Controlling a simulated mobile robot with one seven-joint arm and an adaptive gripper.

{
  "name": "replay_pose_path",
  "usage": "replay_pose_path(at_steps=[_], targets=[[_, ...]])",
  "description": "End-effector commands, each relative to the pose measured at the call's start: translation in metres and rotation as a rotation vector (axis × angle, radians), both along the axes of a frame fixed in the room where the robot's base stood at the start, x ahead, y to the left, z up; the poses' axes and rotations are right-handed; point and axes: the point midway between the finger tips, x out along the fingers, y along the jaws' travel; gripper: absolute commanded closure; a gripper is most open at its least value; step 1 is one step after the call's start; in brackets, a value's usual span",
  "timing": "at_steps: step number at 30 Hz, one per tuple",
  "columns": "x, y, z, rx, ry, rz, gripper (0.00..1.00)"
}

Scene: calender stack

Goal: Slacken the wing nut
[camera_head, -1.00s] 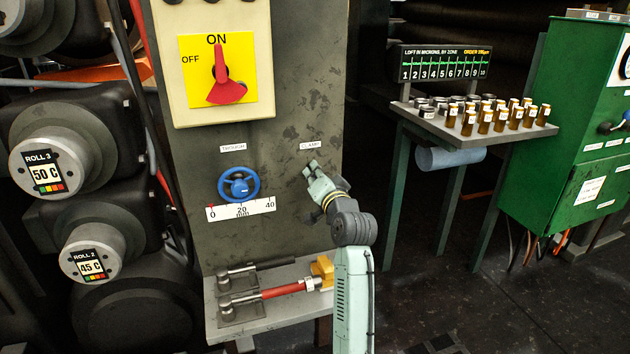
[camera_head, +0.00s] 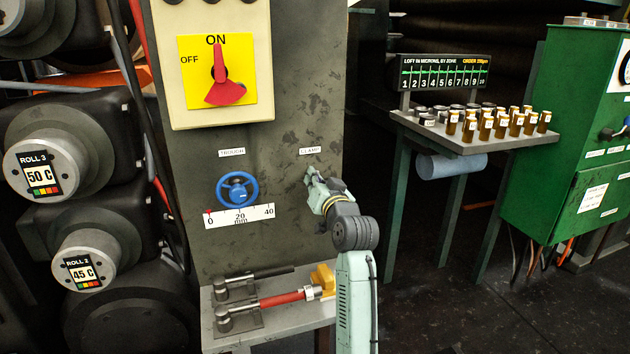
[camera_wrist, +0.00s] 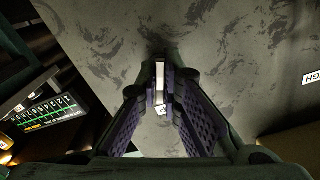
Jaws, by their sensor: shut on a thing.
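My gripper (camera_head: 313,176) is at the grey panel, just under the CLAMP label (camera_head: 310,151). Its fingers are closed together on the wing nut, which they almost wholly hide in the head view. In the wrist view the two dark padded fingers (camera_wrist: 162,92) meet at the panel. A thin pale edge of the wing nut (camera_wrist: 160,76) shows between their tips. How far the nut is turned cannot be told.
A blue handwheel (camera_head: 237,189) with a millimetre scale (camera_head: 240,216) is left of my gripper. A red ON/OFF switch (camera_head: 222,80) is above. Levers with a red handle (camera_head: 283,299) lie on a shelf below. A table with jars (camera_head: 474,139) stands to the right.

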Motion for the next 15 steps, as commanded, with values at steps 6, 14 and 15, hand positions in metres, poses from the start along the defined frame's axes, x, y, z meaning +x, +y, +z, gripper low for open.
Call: replay_pose_path(at_steps=[6, 14, 15], targets=[[0.0000, 0.0005, 0.0004, 0.001, 0.000, 0.001, 1.00], [0.0001, 0.0004, 0.0002, 0.001, 0.000, 0.001, 0.77], [0.0001, 0.0004, 0.0002, 0.001, 0.000, 0.001, 0.74]])
